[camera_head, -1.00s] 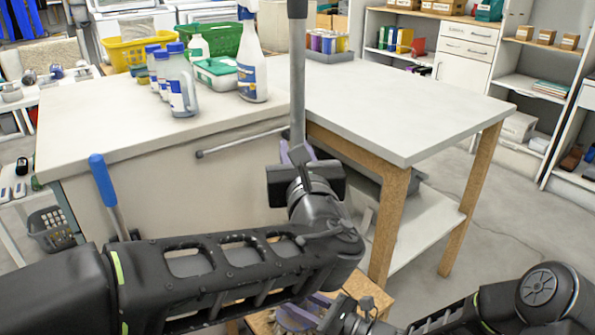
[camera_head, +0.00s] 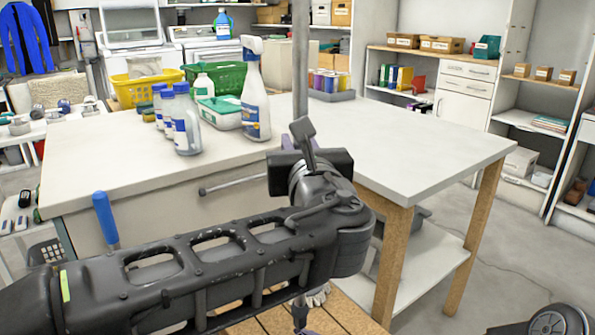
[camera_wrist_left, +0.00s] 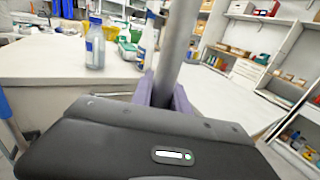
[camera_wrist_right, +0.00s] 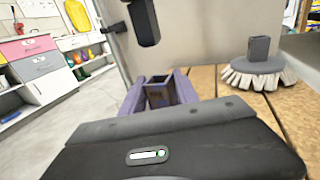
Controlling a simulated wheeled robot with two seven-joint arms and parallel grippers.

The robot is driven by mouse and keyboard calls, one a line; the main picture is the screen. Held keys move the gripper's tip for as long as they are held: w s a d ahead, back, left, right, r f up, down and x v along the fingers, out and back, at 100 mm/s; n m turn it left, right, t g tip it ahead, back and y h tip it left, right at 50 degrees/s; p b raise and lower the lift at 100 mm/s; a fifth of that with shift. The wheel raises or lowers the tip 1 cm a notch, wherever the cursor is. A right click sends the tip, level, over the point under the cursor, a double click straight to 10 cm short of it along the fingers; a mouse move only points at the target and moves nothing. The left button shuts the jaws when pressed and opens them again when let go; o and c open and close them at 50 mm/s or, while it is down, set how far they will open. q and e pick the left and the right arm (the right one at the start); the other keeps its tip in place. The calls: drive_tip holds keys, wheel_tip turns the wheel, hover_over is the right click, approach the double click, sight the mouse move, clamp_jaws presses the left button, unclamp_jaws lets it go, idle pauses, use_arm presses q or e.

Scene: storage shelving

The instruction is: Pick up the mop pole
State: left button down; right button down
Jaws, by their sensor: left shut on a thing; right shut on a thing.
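The grey mop pole (camera_head: 300,60) stands upright in my left gripper (camera_head: 298,140), which is shut on it. In the left wrist view the pole (camera_wrist_left: 180,45) passes between the purple fingers (camera_wrist_left: 164,92). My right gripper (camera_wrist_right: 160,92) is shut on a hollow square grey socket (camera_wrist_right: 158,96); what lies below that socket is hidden. A dark, blocky end (camera_wrist_right: 146,22) hangs above it; I cannot tell for sure whether it belongs to the pole. A mop head (camera_wrist_right: 258,72) with pale strands and a square socket sits on wooden boards to its right.
A white-topped table (camera_head: 420,140) stands ahead, with a spray bottle (camera_head: 254,95), bottles (camera_head: 185,125), a green basket (camera_head: 222,78) and a yellow basket (camera_head: 148,90). A blue-handled tool (camera_head: 104,215) stands at the near left. Open floor (camera_head: 490,260) lies right of the table.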

use_arm(q)
drive_tip(key=shift+r, duration=0.65)
use_arm(e)
drive_tip(key=c, duration=0.8)
unclamp_jaws()
drive_tip(key=shift+c, duration=0.2)
drive_tip(key=shift+d, duration=0.1)
drive_tip(key=v, duration=1.2)
